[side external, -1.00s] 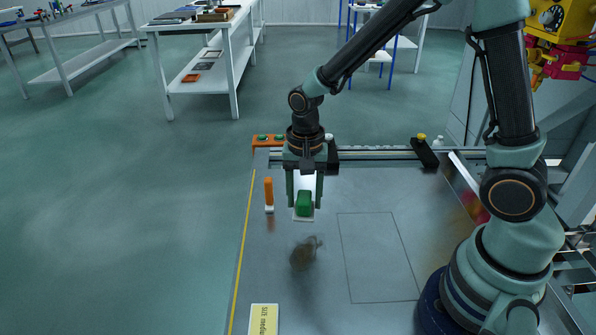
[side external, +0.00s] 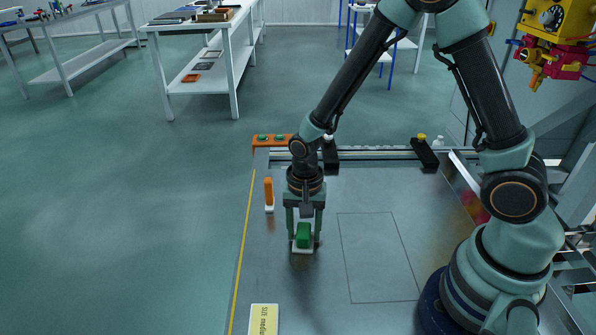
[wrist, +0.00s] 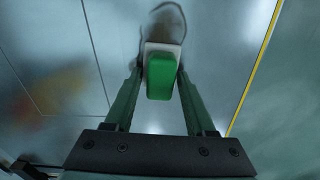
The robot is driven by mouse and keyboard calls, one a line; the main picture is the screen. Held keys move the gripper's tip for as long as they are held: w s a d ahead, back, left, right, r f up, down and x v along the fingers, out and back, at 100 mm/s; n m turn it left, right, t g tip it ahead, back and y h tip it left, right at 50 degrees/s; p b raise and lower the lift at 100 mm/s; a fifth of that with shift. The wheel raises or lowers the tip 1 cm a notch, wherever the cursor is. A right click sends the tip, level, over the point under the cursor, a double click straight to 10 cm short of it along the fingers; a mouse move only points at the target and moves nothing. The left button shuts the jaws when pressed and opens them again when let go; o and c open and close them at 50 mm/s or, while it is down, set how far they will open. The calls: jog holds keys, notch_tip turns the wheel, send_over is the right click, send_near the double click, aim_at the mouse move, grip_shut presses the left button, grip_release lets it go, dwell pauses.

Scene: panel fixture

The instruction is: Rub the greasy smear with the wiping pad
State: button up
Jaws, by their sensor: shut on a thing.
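My gripper (side external: 304,237) is shut on the green grip of the wiping pad (side external: 303,236), which has a white base. In the wrist view the pad (wrist: 161,75) sits between the fingertips of my gripper (wrist: 157,78). The greasy smear (side external: 302,263) is a dull brown patch on the panel, mostly hidden behind the pad in the side view. In the wrist view the smear (wrist: 168,18) shows just beyond the pad's white edge. The pad is low over the smear's edge; I cannot tell whether it touches the panel.
An orange-handled tool with a white foot (side external: 269,195) stands left of my gripper. A yellow label (side external: 264,318) lies at the panel's front. A thin outlined rectangle (side external: 378,258) marks clear panel to the right. A rail with black clamps (side external: 424,152) runs along the back.

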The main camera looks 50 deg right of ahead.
aim_at(309, 272)
jog(key=shift+s+a, duration=2.75)
jog(key=shift+s, duration=0.05)
jog(key=shift+w+d, duration=3.7)
jog(key=shift+d, duration=0.15)
jog(key=shift+s+d, duration=0.2)
jog(key=shift+s, duration=0.15)
jog(key=shift+s+a, duration=3.75)
jog(key=shift+a, duration=0.15)
jog(key=shift+w+d, duration=3.85)
jog(key=shift+d, duration=0.05)
notch_tip(309, 272, up, 8)
jog(key=shift+r, duration=0.2)
